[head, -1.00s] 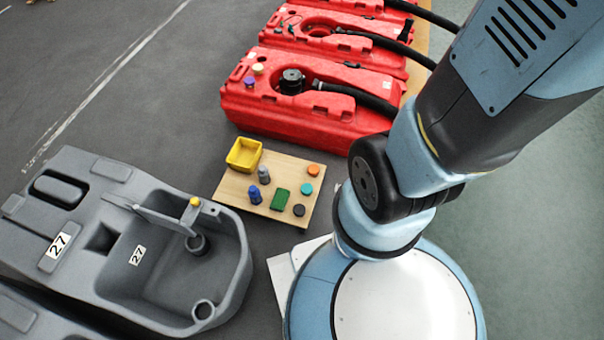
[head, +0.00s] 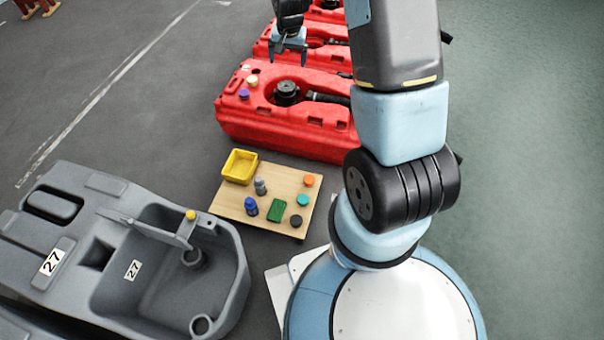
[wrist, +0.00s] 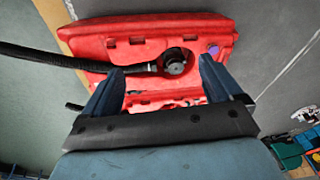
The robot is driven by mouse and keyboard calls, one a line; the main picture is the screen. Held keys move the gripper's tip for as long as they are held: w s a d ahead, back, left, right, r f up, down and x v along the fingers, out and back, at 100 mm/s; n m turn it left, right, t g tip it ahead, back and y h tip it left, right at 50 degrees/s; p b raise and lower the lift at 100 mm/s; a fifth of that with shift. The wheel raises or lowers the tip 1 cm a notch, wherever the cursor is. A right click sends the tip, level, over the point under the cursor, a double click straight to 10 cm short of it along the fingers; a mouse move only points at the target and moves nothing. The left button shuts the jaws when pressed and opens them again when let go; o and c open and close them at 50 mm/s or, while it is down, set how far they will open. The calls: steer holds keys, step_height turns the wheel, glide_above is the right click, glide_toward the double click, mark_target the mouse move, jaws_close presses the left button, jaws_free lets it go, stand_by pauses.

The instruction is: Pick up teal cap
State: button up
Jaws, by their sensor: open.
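The teal cap (head: 302,200) lies on the right part of a wooden board (head: 231,205) in the head view, between an orange cap (head: 309,181) and a dark grey cap (head: 296,220). My gripper (head: 289,60) is far behind the board, above the red tanks, pointing down. It is open and empty. In the wrist view my gripper (wrist: 161,70) has its fingers wide apart over a red tank (wrist: 152,30). The teal cap cannot be made out in the wrist view.
The board also holds a yellow bin (head: 240,166), a grey bottle-like piece (head: 260,186), a blue one (head: 251,206) and a green block (head: 277,210). Red tanks (head: 285,128) with black hoses stand behind it. A grey tank (head: 100,240) stands left; open floor lies beyond.

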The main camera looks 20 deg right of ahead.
step_height(320, 180, down, 14)
steer(key=w+m, duration=0.1)
steer(key=m+g, duration=0.3)
glide_above(303, 198)
step_height(303, 198, down, 41)
steer(key=f, duration=0.7)
steer(key=shift+s+d+f, duration=0.1)
steer(key=shift+s+f, duration=0.1)
steer(key=shift+s, duration=0.15)
steer(key=shift+w+f, duration=0.15)
steer(key=shift+f, duration=1.25)
steer(key=shift+w+f, duration=0.1)
steer(key=shift+f, duration=1.3)
steer(key=c, duration=1.1)
